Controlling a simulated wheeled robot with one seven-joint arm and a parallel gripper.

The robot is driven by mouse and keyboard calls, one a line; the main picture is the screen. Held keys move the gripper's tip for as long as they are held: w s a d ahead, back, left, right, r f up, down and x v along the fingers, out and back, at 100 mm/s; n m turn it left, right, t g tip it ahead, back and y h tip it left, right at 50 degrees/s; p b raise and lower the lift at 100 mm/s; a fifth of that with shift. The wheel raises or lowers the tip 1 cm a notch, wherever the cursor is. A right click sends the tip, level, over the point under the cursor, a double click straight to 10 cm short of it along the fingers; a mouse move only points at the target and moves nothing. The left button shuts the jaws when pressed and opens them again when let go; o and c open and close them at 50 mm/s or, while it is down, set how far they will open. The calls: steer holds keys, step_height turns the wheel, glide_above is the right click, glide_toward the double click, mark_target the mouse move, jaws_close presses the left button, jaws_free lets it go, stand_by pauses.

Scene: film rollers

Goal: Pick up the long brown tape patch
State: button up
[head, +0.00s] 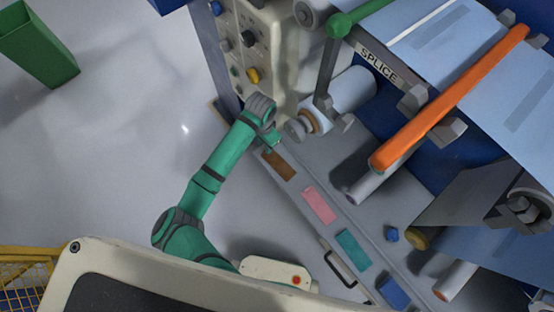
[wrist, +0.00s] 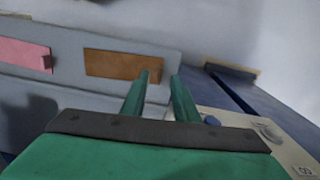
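The long brown tape patch (head: 278,164) lies on the grey ledge at the foot of the machine, the uppermost in a row of coloured patches. In the wrist view the brown patch (wrist: 115,65) is just ahead and left of my gripper (wrist: 160,78). My two green fingers are apart with nothing between them. The left fingertip overlaps the right end of the patch in this view; I cannot tell whether it touches. In the head view my gripper (head: 271,145) is just above the patch, its fingers mostly hidden by the wrist.
A pink patch (head: 319,205), a teal patch (head: 352,249) and a blue block (head: 392,292) continue the row. A roller (head: 315,118) and the knobbed panel (head: 262,50) stand close to my wrist. An orange bar (head: 450,95) is right. The floor at left is open.

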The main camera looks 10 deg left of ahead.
steer(key=shift+w+f, duration=0.1)
steer(key=shift+f, duration=1.65)
jaws_close()
steer(key=shift+r, duration=0.15)
steer(key=shift+r, duration=0.6)
steer(key=w+a+r, duration=0.4)
steer(key=a+r, duration=0.7)
steer(key=a, duration=0.2)
steer(key=shift+a+r, duration=0.15)
steer(key=shift+r, duration=0.1)
